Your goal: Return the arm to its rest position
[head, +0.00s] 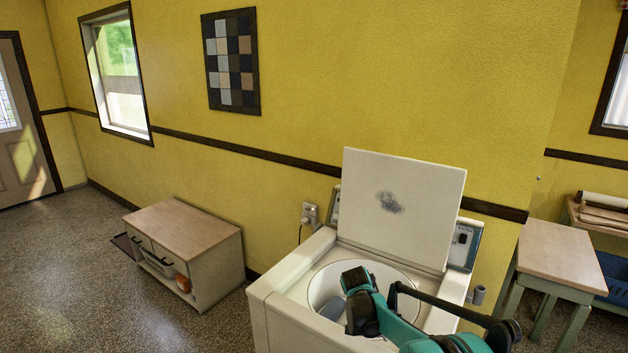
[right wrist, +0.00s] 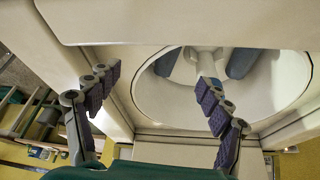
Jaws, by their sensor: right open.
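The white washer (head: 280,290) stands at the lower middle of the head view. Its square lid (head: 405,210) is raised and leans back, with a dark smudge on its inner face. The round tub (head: 325,283) is open. My right arm, teal and black, reaches over the tub from the lower right and hides part of it; its fingertips are not clear there. In the right wrist view my right gripper (right wrist: 158,78) has its fingers spread wide with nothing between them. The tub (right wrist: 160,105) and its agitator (right wrist: 207,65) show beyond. My left gripper is not in view.
A low wood-topped cabinet (head: 180,228) with an open door stands to the left. A small wood-topped table (head: 570,258) and a blue crate (head: 615,275) are to the right. A power outlet (head: 309,213) is on the yellow wall. The speckled floor is clear at the left.

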